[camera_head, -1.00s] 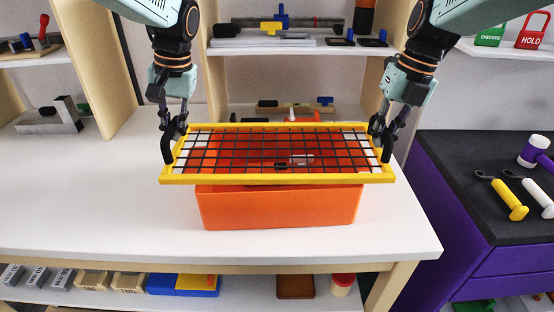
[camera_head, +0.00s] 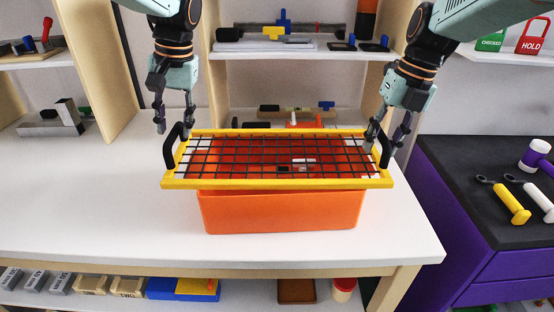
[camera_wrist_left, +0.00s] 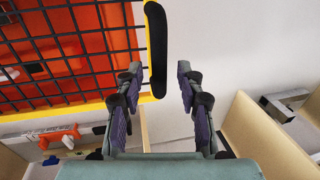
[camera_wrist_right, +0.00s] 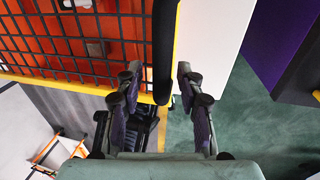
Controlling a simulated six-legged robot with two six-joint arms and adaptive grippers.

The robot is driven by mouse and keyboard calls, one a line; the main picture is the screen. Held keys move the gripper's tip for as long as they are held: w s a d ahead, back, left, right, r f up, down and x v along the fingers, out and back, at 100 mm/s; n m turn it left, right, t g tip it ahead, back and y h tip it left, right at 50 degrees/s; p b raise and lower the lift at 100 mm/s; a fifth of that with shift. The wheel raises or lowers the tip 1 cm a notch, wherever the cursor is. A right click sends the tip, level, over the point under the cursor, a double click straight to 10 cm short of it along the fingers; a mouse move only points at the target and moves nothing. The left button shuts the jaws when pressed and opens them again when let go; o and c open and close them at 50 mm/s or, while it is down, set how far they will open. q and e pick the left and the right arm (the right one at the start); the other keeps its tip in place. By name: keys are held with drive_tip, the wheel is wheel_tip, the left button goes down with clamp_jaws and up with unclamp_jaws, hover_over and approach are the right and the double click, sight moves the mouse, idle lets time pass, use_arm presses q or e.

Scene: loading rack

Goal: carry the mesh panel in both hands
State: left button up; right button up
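The mesh panel, a yellow frame (camera_head: 278,184) with a black grid, lies across the top of an orange bin (camera_head: 282,212). It has a black left handle (camera_head: 171,147) and a black right handle (camera_head: 385,151). My left gripper (camera_head: 174,126) is open and empty, just above the left handle. In the left wrist view the left handle (camera_wrist_left: 157,48) lies ahead of the spread fingers. My right gripper (camera_head: 386,138) is open, with its fingers on either side of the right handle. In the right wrist view the right handle (camera_wrist_right: 165,45) reaches between the spread fingers, without a visible grip.
Shelves with tools (camera_head: 280,45) stand behind.

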drive_tip(key=shift+w+f, duration=0.15)
drive_tip(key=shift+w, duration=0.1)
drive_tip(key=shift+s, duration=0.15)
drive_tip(key=shift+d+r, duration=0.1)
drive_tip(key=shift+r, duration=0.3)
drive_tip(key=r, duration=0.4)
drive_tip(key=d+r, duration=0.1)
drive_tip(key=shift+w+r, duration=0.2)
drive_tip(key=shift+r, duration=0.2)
use_arm(q)
wheel_tip(320, 180, up, 9)
drive_tip(key=d, duration=0.2)
drive_tip(key=shift+w, duration=0.2)
use_arm(e)
drive_tip(key=shift+s+d+r, duration=0.1)
drive_tip(key=shift+d+r, duration=0.05)
drive_tip(key=shift+r, duration=0.3)
use_arm(q)
drive_tip(key=shift+w+f, duration=0.1)
